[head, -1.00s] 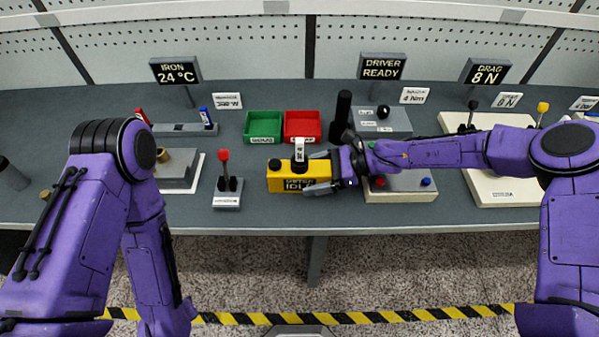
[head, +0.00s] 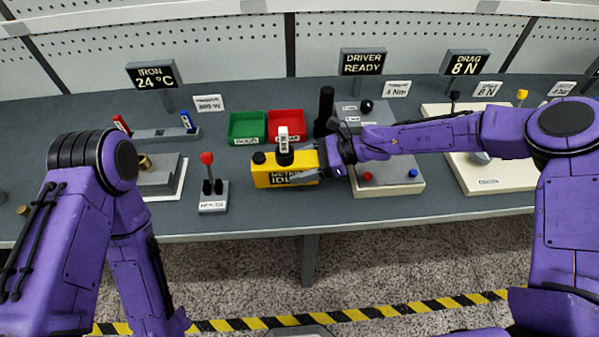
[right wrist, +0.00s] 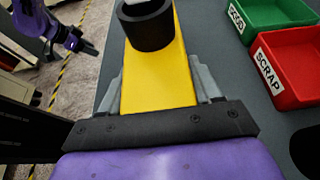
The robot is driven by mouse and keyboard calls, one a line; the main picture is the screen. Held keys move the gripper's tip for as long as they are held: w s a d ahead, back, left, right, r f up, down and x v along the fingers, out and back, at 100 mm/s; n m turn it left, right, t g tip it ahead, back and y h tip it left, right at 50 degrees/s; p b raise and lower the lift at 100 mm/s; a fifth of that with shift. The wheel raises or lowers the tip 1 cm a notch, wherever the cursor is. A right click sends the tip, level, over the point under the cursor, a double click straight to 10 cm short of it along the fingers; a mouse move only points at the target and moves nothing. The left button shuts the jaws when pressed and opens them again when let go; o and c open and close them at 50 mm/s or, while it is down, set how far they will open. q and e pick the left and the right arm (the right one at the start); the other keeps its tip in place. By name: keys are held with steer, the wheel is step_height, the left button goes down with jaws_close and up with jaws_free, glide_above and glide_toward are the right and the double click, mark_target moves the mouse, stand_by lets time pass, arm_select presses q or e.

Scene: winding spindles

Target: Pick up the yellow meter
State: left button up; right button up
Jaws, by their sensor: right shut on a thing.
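The yellow meter (head: 267,179) is a yellow box with a dark display reading "IDLE", black round knobs and a white tag on top. My right gripper (head: 318,163) is shut on its right end, and the meter seems slightly above the table. In the right wrist view, the yellow body (right wrist: 157,82) lies between the two grey fingers of the right gripper (right wrist: 158,88), with a black ring on it farther out. My left gripper (right wrist: 85,46) shows small at the upper left of the right wrist view; its jaw opening is unclear.
Green (head: 247,128) and red (head: 286,123) bins stand behind the meter. A red-tipped lever block (head: 213,200) is to the left. A grey-and-cream box (head: 390,185) with red and blue buttons lies under the right forearm. The table front is clear.

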steer(key=s+a+r+b, duration=0.1)
steer(key=s+r+b, duration=0.1)
steer(key=s+r, duration=0.8)
steer(key=s, duration=0.4)
steer(key=shift+r, duration=0.25)
steer(key=shift+w+d+f+b, duration=0.15)
steer(key=shift+w+f+b, duration=0.5)
steer(key=shift+w+f, duration=1.5)
steer(key=shift+w+d+f+b, duration=0.2)
steer(key=shift+w+f+b, duration=0.5)
steer(key=shift+w+f, duration=1.45)
steer(key=shift+w+d+f+b, duration=0.15)
steer(key=shift+w+f+b, duration=0.5)
steer(key=shift+w+f, duration=1.5)
steer(key=shift+w+r, duration=0.55)
steer(key=shift+f, duration=0.65)
